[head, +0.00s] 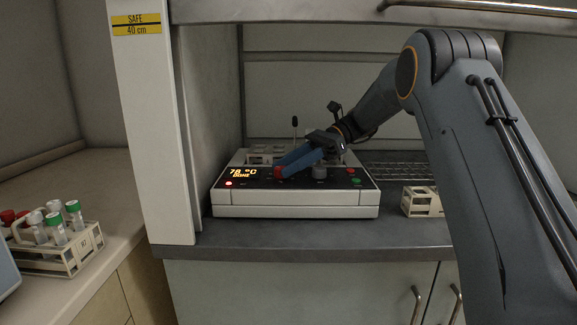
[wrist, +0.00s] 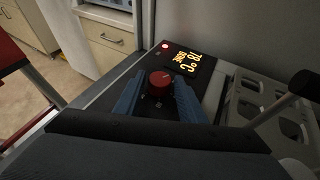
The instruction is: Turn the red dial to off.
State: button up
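The red dial (wrist: 160,82) sits on the black front panel of a white instrument (head: 290,206). In the wrist view it shows between the two blue fingers of my gripper (wrist: 160,90), one on each side. The fingers stand apart with narrow gaps beside the dial; whether either touches it is hard to tell. In the head view my gripper (head: 283,170) reaches down from the right, and its fingers partly cover the dial (head: 278,172). The pointer direction is too small to read surely. The display (head: 243,174) reads 78 °C DONE, with a red light lit below.
A grey knob (head: 319,172) and small red and green buttons lie right of the dial. A pale rack (head: 421,202) stands right of the instrument. A tube rack (head: 72,252) is on the left bench. A white post (head: 160,130) stands left of the instrument.

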jog(key=shift+w+d, duration=0.1)
jog(key=v, duration=0.7)
jog(key=shift+d+r, duration=0.2)
jog(key=shift+d, duration=0.05)
